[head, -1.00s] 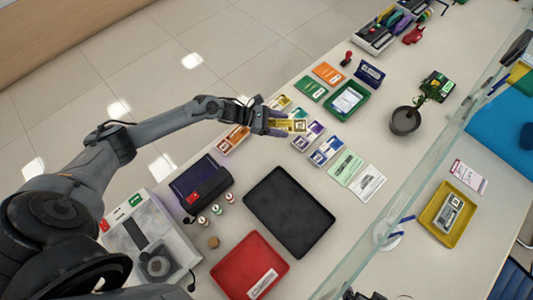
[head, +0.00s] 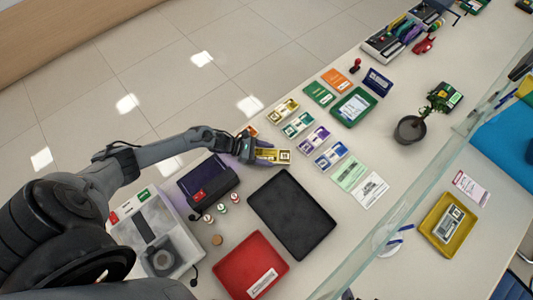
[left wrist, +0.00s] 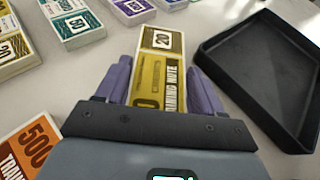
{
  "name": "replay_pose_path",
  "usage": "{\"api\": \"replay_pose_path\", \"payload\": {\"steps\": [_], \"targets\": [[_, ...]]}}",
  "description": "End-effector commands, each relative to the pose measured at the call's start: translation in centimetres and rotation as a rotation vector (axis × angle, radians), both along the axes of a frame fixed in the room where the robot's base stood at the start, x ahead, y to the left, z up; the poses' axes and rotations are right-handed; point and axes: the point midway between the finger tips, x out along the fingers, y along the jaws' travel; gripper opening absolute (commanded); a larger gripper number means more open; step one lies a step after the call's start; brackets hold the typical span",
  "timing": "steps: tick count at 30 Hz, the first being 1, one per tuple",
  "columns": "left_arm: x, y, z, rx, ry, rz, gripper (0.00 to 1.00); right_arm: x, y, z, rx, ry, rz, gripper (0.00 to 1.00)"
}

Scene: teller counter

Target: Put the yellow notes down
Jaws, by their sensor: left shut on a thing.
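My left gripper (head: 262,153) is shut on a bundle of yellow notes (head: 275,156), just past the upper-left corner of the black tray (head: 322,232). In the left wrist view the yellow notes (left wrist: 160,70) lie between the two purple fingers and stick out beyond them, with a "20" at the far end. The black tray (left wrist: 250,70) is to their right there, and looks empty. I cannot tell whether the notes touch the counter. My right gripper is not in view.
Another yellowish stack (head: 282,110), a teal one (head: 298,125), a purple one (head: 314,139) and a blue one (head: 331,155) stand in a row. An orange stack (left wrist: 28,148) is left of the gripper. A red tray (head: 240,265) and a dark machine (head: 205,182) are near.

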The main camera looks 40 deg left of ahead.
Motion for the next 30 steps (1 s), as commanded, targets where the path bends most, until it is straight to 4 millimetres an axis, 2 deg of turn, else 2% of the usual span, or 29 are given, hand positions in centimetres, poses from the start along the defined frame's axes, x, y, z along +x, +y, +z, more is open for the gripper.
{"api": "replay_pose_path", "payload": {"steps": [17, 18, 21, 23, 30], "targets": [[0.06, -0.03, -1.16, -0.001, -0.002, 0.0, 0.3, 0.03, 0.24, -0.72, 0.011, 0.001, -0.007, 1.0], [0.04, -0.02, -1.02, -0.001, -0.001, 0.0, 0.72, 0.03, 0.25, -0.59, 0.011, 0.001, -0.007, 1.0], [0.04, -0.02, -1.0, -0.001, -0.001, 0.0, 0.88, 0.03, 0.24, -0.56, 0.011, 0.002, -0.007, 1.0], [0.04, -0.02, -1.0, -0.001, -0.001, 0.0, 0.93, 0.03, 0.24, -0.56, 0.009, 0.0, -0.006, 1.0], [0.04, -0.02, -0.98, -0.001, -0.001, 0.0, 0.93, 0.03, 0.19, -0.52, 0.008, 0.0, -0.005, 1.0]]}}
